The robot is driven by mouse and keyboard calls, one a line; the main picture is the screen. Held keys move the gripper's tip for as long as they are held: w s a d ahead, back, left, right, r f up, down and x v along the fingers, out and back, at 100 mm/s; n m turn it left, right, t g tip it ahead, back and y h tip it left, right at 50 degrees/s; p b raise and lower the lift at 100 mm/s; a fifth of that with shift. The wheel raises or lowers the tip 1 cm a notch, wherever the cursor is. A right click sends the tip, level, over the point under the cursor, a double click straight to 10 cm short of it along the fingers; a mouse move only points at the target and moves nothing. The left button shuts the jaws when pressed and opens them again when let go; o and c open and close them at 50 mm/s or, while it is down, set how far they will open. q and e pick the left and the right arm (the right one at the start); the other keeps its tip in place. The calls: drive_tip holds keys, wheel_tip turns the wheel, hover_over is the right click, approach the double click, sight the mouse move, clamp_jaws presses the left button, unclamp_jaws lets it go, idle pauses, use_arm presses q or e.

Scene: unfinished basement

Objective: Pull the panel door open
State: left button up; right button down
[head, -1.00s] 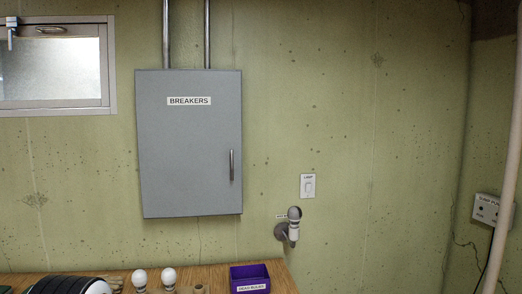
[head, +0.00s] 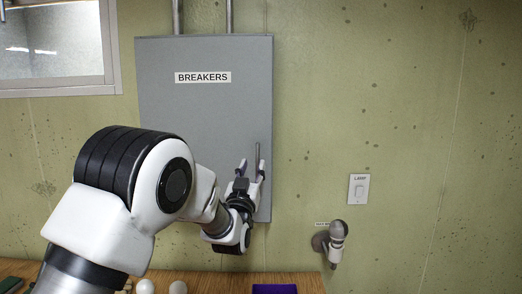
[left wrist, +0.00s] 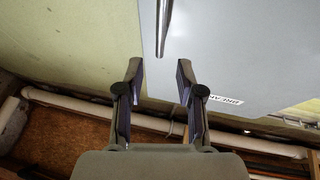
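The grey breaker panel door (head: 200,115), labelled BREAKERS, is shut against the wall; it also shows in the left wrist view (left wrist: 225,45). Its vertical metal handle (head: 257,152) is near the door's lower right edge. My left gripper (head: 252,170) is open and empty in front of the handle's lower part. In the left wrist view, the handle (left wrist: 164,22) lies beyond the fingertips (left wrist: 159,68), roughly in line with the gap between them. I cannot tell whether a finger touches it. The lower middle of the door is hidden by my left arm. My right gripper is not in view.
A lamp switch (head: 359,189) and a wall lamp holder (head: 336,240) are on the wall right of the panel. A wooden bench (head: 210,279) runs below, with white bulbs (head: 146,287) and a purple bin (head: 275,289). A window (head: 55,40) is at upper left.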

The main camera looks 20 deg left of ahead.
sight(257, 155)
use_arm(q)
drive_tip(key=p+x, duration=0.1)
drive_tip(key=x, duration=0.1)
drive_tip(key=f+p+x, duration=0.1)
drive_tip(key=x, duration=0.2)
drive_tip(key=p+x, duration=0.1)
drive_tip(key=x, duration=0.1)
drive_tip(key=shift+w, duration=0.7)
drive_tip(key=shift+s+r, duration=0.25)
drive_tip(key=shift+s, duration=0.25)
drive_tip(key=shift+c, duration=0.3)
drive_tip(key=shift+f, duration=0.1)
drive_tip(key=c, duration=0.6)
drive_tip(key=shift+w, duration=0.1)
clamp_jaws()
drive_tip(key=shift+f, duration=0.15)
